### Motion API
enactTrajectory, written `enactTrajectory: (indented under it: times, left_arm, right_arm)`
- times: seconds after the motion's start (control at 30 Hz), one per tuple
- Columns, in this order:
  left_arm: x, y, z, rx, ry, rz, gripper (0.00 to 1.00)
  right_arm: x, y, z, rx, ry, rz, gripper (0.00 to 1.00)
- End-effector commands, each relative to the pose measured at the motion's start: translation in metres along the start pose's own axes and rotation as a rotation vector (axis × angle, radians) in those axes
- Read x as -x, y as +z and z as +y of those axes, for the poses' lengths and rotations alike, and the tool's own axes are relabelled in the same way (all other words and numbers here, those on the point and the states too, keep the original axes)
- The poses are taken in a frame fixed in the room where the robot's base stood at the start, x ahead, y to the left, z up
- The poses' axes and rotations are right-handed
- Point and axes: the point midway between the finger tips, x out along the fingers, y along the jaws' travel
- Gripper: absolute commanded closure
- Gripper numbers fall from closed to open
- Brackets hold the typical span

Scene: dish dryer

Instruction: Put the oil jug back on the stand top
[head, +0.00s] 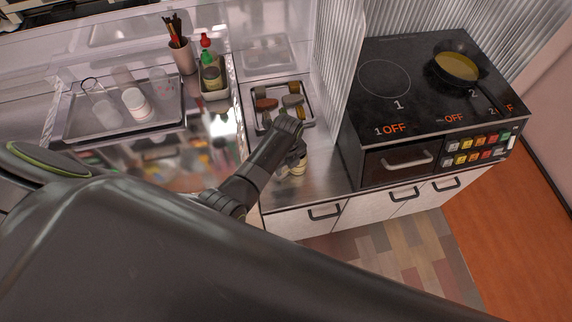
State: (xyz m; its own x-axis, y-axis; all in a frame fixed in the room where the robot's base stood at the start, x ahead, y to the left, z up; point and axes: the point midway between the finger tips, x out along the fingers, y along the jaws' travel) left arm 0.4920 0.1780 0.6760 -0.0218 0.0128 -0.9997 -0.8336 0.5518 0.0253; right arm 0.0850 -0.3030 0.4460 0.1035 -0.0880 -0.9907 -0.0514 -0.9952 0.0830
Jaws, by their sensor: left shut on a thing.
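My left gripper (297,158) reaches in over the narrow steel top (325,178) beside the stove, pointing down near its front edge. It is shut on a small pale, yellowish vessel (298,169), which looks like the oil jug. The gripper hides most of it, and I cannot tell whether its base touches the steel top. I take this steel surface to be the stand top. My right gripper is not in view.
A tray of several small jars (308,119) sits just behind the gripper. A caddy with bottles (213,92) and a utensil holder (182,58) stand left of it. The black stove (415,110) with a pan (458,66) is right. The steel top between gripper and stove is clear.

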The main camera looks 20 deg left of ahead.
Motion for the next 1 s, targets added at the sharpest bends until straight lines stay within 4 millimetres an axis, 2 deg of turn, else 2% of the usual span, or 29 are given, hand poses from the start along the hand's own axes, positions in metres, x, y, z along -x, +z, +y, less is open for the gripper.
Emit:
enactTrajectory:
  times: [0.07,0.1,0.27,0.53,0.67,0.77,1.0]
  left_arm:
    - [-0.002,0.000,-0.001,0.000,-0.001,0.000,0.96]
    - [-0.003,0.000,0.000,0.000,0.000,0.000,0.57]
    - [-0.002,0.000,0.000,0.000,0.000,0.000,0.37]
    - [-0.002,0.000,0.000,0.000,0.000,0.000,0.37]
    - [0.005,0.000,0.000,0.000,-0.001,0.000,0.37]
    - [0.018,0.000,-0.001,0.000,-0.002,-0.001,0.37]
    - [0.065,0.000,-0.001,0.000,-0.005,-0.001,0.37]
  right_arm:
    - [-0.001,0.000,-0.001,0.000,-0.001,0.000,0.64]
    - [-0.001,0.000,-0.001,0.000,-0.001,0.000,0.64]
    - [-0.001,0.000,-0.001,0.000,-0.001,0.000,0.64]
    - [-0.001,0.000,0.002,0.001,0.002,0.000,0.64]
    - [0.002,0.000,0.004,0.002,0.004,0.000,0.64]
    - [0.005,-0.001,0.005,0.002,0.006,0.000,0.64]
    - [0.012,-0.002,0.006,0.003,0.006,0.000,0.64]
